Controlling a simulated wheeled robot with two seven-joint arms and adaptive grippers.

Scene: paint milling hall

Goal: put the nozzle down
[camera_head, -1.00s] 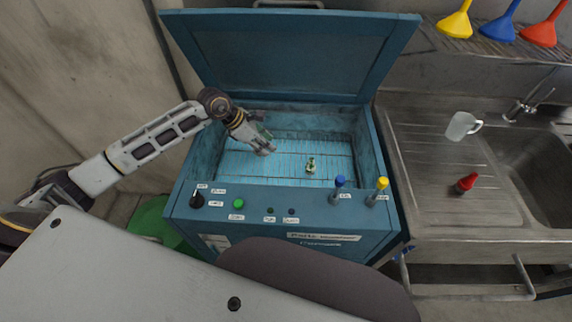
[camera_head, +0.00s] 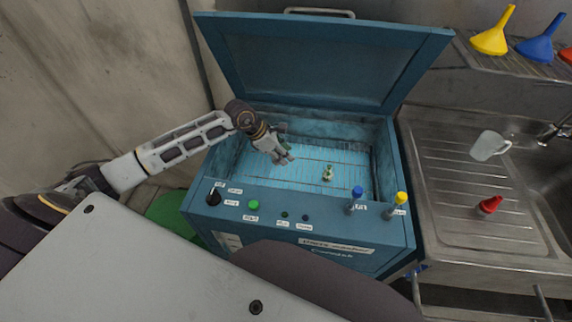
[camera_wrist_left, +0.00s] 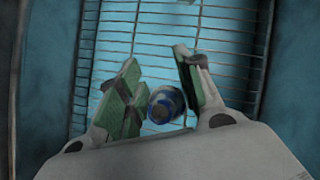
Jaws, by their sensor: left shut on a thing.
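My left gripper (camera_head: 286,159) is inside the open blue parts washer (camera_head: 317,227), over the left-middle part of its grid. In the left wrist view the fingers with green pads (camera_wrist_left: 160,88) are closed around a round, dark blue thing with a greyish end, which I take to be the nozzle (camera_wrist_left: 165,104). It is seen nearly end-on above the grid; the gap below it cannot be judged. In the head view the fingers hide it. My right gripper is not in view.
A small green and pale piece (camera_head: 327,174) stands on the washer grid (camera_head: 310,185) right of my gripper. The raised lid (camera_head: 320,62) is behind. Bare grid lies around the gripper.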

